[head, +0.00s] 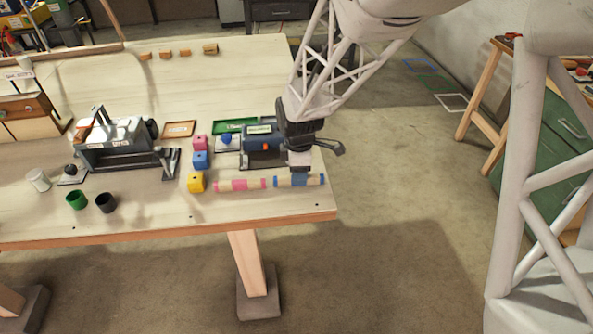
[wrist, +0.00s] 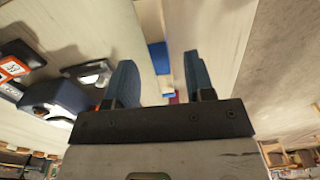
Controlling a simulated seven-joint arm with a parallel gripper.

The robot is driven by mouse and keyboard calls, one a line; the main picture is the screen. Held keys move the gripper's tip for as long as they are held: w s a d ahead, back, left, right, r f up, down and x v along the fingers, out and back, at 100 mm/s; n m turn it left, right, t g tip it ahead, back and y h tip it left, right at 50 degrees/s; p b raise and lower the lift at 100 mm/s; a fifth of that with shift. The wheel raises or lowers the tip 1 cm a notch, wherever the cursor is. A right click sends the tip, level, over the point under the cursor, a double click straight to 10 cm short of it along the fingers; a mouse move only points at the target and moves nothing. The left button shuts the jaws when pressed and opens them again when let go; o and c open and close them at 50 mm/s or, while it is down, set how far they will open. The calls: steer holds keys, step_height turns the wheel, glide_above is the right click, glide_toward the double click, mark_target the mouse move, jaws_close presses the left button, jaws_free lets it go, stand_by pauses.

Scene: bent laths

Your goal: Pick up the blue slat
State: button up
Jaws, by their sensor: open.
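The blue slat (head: 284,180) lies near the front right corner of the table, with blue and pale wood sections. The pink slat (head: 240,185) lies to its left, roughly in line with it. My gripper (head: 299,173) points down at the blue slat and hides part of its middle. In the wrist view my gripper (wrist: 159,62) has its two blue fingers apart, with a blue section of the slat (wrist: 158,50) showing between them. I cannot tell how far the fingertips are above the slat. Nothing is held.
A dark blue machine (head: 262,141) stands just behind the slats. Pink, blue and yellow blocks (head: 196,182) stand to the left. Green and black cups (head: 105,203) are farther left. The table edge (head: 270,219) is close in front.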

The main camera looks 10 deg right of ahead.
steer(key=shift+f, duration=1.45)
jaws_close()
steer(key=shift+r, duration=0.15)
steer(key=shift+r, duration=0.75)
step_height(320, 180, up, 2)
steer(key=shift+s, duration=0.1)
steer(key=s+d+r, duration=0.1)
steer(key=s+d, duration=0.1)
steer(key=s, duration=1.3)
steer(key=shift+s+d, duration=0.25)
steer(key=shift+s, duration=0.05)
steer(key=shift+r, duration=0.1)
